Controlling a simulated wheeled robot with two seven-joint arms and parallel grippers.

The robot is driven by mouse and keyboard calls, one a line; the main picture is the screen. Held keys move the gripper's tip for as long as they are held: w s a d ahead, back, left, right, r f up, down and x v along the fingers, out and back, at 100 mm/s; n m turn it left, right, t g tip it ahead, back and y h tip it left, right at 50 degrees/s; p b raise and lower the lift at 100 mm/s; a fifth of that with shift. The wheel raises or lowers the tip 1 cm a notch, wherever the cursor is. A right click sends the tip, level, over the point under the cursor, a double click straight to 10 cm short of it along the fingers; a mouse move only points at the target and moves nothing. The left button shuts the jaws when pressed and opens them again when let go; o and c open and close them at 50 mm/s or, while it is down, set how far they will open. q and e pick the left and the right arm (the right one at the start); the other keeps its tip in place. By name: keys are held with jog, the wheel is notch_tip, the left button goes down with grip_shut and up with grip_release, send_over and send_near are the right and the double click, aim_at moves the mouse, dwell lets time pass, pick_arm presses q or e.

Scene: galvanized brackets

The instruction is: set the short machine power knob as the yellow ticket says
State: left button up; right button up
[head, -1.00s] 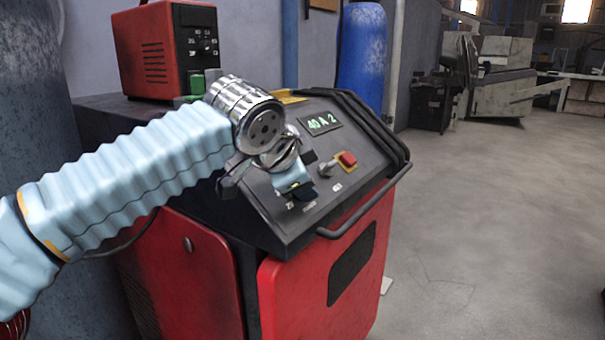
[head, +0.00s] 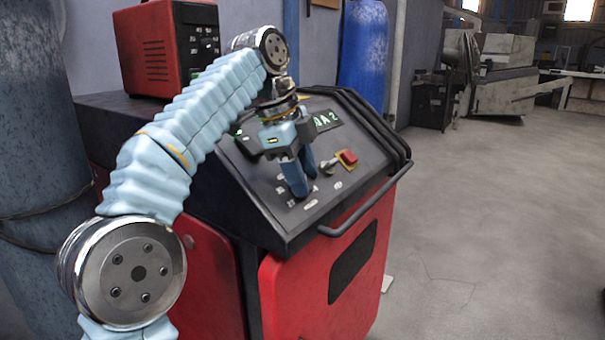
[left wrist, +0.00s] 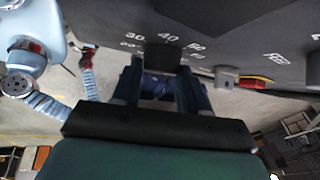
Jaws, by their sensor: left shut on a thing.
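The short machine is a red cabinet (head: 335,262) with a sloped dark panel (head: 262,188). My left gripper (head: 298,190) points down at the lower left of this panel, its blue fingers shut on the power knob. In the left wrist view the dark knob (left wrist: 161,57) shows between the two fingertips, beside white scale marks including 30, 40 and 50. The fingers hide much of the knob in the head view, and I cannot make out its pointer. A sliver of the yellow ticket (head: 304,97) shows behind my wrist; its writing is unreadable. My right gripper is not in view.
A lit green display (head: 327,120) is partly covered by my wrist. A metal toggle (head: 328,166) and a red switch on a yellow base (head: 347,158) sit just right of my fingers. A bar handle (head: 365,203) runs along the front edge. A smaller red unit (head: 150,52) stands behind.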

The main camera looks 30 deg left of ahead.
pick_arm(q)
jog(key=shift+f+m+g, duration=0.1)
jog(key=shift+m+g, duration=0.2)
jog(key=shift+g, duration=0.1)
jog(key=o, duration=1.1)
jog(key=shift+a, duration=0.1)
jog(key=shift+c, duration=0.2)
